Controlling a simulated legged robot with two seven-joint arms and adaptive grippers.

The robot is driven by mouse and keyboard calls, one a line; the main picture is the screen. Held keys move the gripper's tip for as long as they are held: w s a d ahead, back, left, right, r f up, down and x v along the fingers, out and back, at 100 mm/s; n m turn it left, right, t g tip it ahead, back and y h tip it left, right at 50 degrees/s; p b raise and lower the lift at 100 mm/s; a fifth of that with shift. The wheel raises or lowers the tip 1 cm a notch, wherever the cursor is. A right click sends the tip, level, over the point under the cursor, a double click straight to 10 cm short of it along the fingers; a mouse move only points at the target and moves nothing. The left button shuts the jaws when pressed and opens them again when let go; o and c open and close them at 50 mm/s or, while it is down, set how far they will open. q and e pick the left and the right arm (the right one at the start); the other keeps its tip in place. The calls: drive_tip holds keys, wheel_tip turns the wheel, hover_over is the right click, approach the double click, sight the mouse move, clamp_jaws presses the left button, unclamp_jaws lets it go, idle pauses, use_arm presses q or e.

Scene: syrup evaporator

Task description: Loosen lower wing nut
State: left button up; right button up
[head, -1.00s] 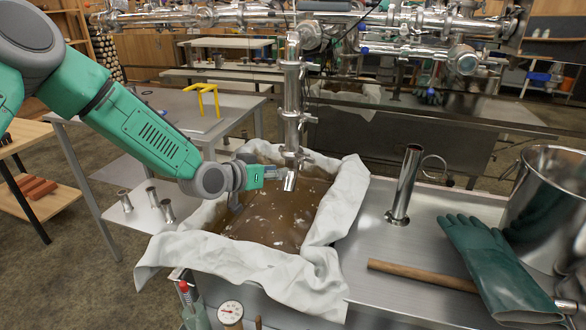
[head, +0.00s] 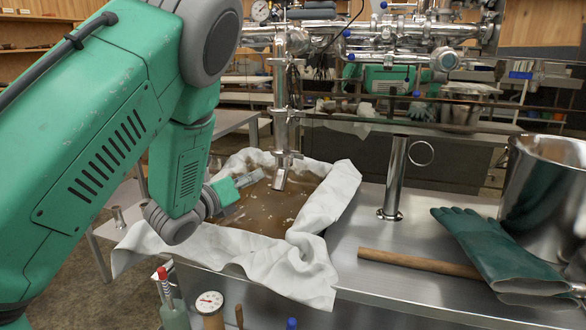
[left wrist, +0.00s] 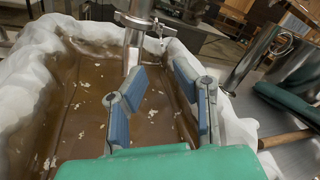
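A steel pipe (head: 281,120) hangs over a cloth-lined pan of brown liquid, with a short angled spout at its bottom end. The lower clamp (head: 287,154) sits just above the spout. A small part sticking out at the clamp's right side looks like the wing nut, but is too small to make out clearly. In the left wrist view the clamp (left wrist: 137,20) is at the top, beyond the fingers. My left gripper (head: 247,180) is left of the spout and apart from it. In the left wrist view its blue-padded fingers (left wrist: 160,85) are spread and empty. My right gripper is out of view.
White cloth (head: 315,235) drapes over the pan's rim. A steel upright tube (head: 394,180), a wooden stick (head: 420,263), green gloves (head: 490,250) and a large pot (head: 545,190) stand or lie on the right. A thermometer dial (head: 209,302) is in front.

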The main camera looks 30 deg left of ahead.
sight(290, 156)
use_arm(q)
drive_tip(key=w+b, duration=0.3)
drive_tip(key=w, duration=1)
drive_tip(key=shift+w+d, duration=0.15)
drive_tip(key=shift+d, duration=0.1)
clamp_jaws()
